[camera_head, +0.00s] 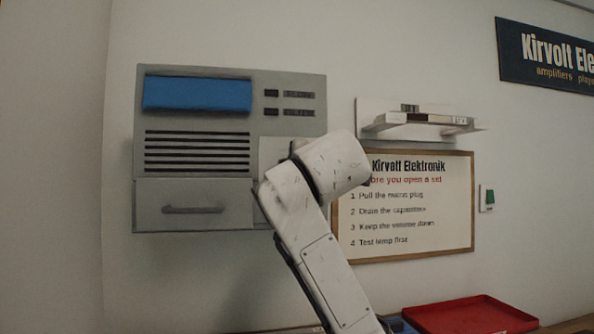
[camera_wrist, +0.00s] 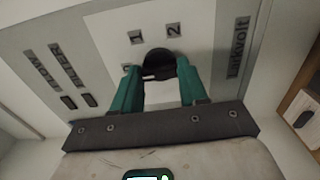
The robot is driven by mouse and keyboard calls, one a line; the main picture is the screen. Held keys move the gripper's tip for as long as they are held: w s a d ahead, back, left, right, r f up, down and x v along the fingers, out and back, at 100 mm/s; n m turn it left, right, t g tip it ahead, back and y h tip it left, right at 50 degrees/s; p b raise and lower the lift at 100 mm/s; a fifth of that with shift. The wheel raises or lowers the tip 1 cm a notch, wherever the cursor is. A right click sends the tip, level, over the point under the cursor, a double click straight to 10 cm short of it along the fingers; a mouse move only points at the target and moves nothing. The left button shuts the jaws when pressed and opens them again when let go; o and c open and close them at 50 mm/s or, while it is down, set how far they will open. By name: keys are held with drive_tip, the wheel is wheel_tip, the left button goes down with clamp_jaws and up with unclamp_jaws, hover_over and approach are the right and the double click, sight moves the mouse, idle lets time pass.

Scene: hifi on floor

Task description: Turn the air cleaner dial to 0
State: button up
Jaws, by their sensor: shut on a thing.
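The air cleaner (camera_head: 305,120) is a grey box on the wall, with a blue panel, dark slots and a drawer front with a handle. In the wrist view its panel (camera_wrist: 105,45) fills much of the picture. The dial (camera_wrist: 158,58) is a round black knob with small number plates around it; one reads 2 (camera_wrist: 173,30), and the others are too small or partly hidden to read surely. My gripper (camera_wrist: 160,72) has green fingers, one on each side of the dial, shut on it. In the head view my arm hides the dial and gripper.
Right of the air cleaner are a small wall shelf (camera_head: 420,120), a framed notice (camera_head: 405,205) and a green wall switch (camera_head: 489,197). A red tray (camera_head: 470,316) lies below at the right. The wall left of the air cleaner is bare.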

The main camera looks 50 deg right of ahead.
drive_tip(key=shift+f, duration=0.1)
drive_tip(key=o, duration=1.1)
drive_tip(key=b+v, duration=0.3)
drive_tip(key=v, duration=0.7)
drive_tip(key=shift+s+a, duration=0.3)
drive_tip(key=shift+a, duration=0.05)
